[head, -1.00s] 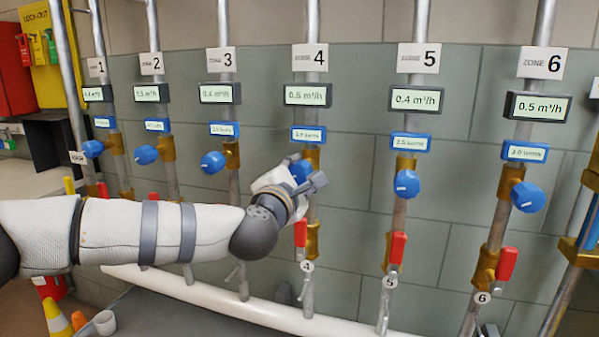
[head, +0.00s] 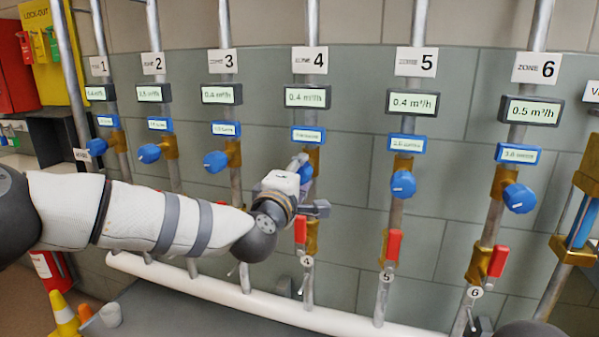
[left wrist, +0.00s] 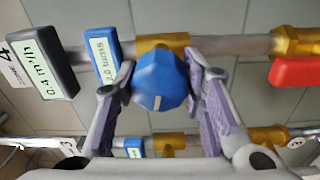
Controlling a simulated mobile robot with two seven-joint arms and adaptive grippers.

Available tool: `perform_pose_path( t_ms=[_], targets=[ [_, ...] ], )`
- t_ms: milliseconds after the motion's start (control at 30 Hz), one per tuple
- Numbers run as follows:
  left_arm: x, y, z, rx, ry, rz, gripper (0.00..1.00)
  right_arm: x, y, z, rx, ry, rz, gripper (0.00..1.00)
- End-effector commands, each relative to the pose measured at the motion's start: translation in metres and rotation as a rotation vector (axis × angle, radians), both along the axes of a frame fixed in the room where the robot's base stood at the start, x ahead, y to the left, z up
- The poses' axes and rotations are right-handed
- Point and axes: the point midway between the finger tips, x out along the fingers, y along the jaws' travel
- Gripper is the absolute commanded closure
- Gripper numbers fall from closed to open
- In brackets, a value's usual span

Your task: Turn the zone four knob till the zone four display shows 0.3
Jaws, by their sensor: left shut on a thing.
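The zone four display (head: 307,97) is dark-framed and reads 0.4 m³/h; it also shows in the left wrist view (left wrist: 44,64). Under it is a small blue turns display (head: 308,135), which seems to read 2.0 turns in the left wrist view (left wrist: 102,50). The blue zone four knob (left wrist: 160,82) sits on a brass valve body (left wrist: 165,41), its white mark toward the picture's bottom. My left gripper (head: 301,167) is shut on this knob, one finger on each side. In the head view the gripper mostly hides the knob. My right gripper is not in view.
Zone three's knob (head: 215,161) is to the left and zone five's knob (head: 403,184) to the right, with free wall between. A red lever (head: 300,230) is below on the zone four pipe. A white horizontal pipe (head: 215,290) runs low.

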Motion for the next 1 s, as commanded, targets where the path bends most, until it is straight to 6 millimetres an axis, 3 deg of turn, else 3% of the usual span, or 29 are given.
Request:
perform_pose_path(
  t_ms=[500,533,600,900,1000],
  targets=[
    [0.001,0.001,0.001,0.017,-0.007,0.003,0.91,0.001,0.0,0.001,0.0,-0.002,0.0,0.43],
    [0.001,0.001,0.001,0.017,-0.007,0.003,0.56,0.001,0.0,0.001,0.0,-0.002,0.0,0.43],
    [0.001,0.001,0.001,0.017,-0.007,0.003,0.42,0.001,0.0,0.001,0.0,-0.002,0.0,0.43],
    [-0.001,0.001,0.0,0.016,-0.006,0.001,0.42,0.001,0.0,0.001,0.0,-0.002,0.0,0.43],
    [-0.01,0.003,-0.001,0.017,-0.004,-0.001,0.42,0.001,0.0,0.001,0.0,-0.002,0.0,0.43]
  ],
)
